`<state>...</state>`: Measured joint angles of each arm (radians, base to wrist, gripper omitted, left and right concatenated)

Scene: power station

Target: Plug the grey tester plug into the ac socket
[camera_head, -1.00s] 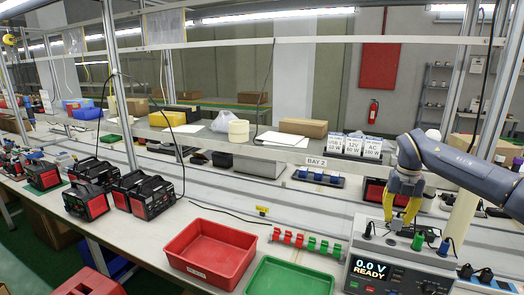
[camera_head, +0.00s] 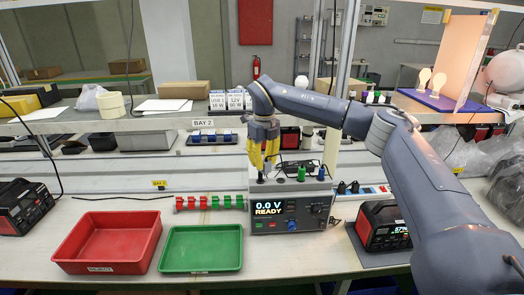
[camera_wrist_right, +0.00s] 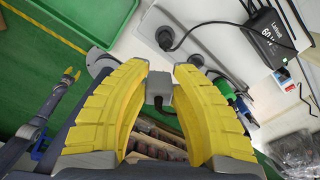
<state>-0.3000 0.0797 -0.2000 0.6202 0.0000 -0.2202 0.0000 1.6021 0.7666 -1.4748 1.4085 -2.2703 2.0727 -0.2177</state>
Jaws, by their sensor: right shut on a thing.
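The tester (camera_head: 291,212) has a lit screen reading "0.0 V READY" and stands on the bench in the head view. My right gripper (camera_head: 264,163) points down at the left of its top. In the wrist view, the yellow fingers (camera_wrist_right: 160,92) are shut on the grey tester plug (camera_wrist_right: 159,87). I cannot tell whether the plug is clear of the tester's top. The power station (camera_head: 384,226), black and red with a lit display, stands to the right, partly behind my right arm. I cannot make out its ac socket.
A black plug with a cable (camera_wrist_right: 167,38) and a green plug (camera_wrist_right: 224,88) sit close to the held plug. A red tray (camera_head: 109,242) and a green tray (camera_head: 201,248) lie left of the tester. Several red and green blocks (camera_head: 211,202) stand behind them.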

